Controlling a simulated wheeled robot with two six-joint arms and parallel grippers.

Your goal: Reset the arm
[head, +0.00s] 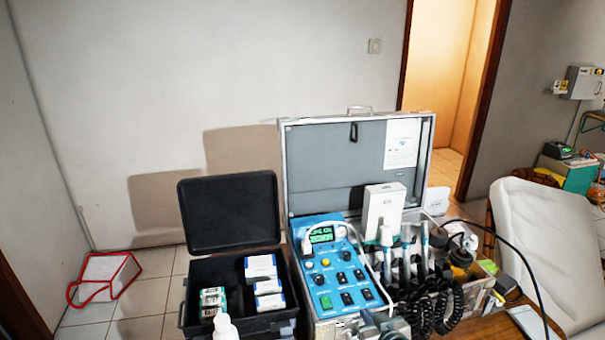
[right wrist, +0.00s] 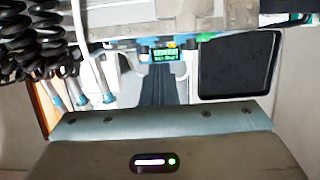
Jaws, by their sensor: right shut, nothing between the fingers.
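My right gripper (head: 385,328) shows in part at the bottom edge of the head view, low in front of the blue control panel (head: 340,270). Its fingers are shut with nothing between them. In the right wrist view the gripper (right wrist: 163,72) points toward the panel's green display (right wrist: 165,55). The gripper's housing fills the bottom of that view. My left gripper is not in the head view.
The open metal dental case (head: 287,165) holds a white box (head: 383,210), handpieces and black coiled cords (head: 437,310). Left of it stands an open black case (head: 190,290) with small boxes. A white bottle (head: 225,328) is in front. A white chair (head: 540,240) stands right.

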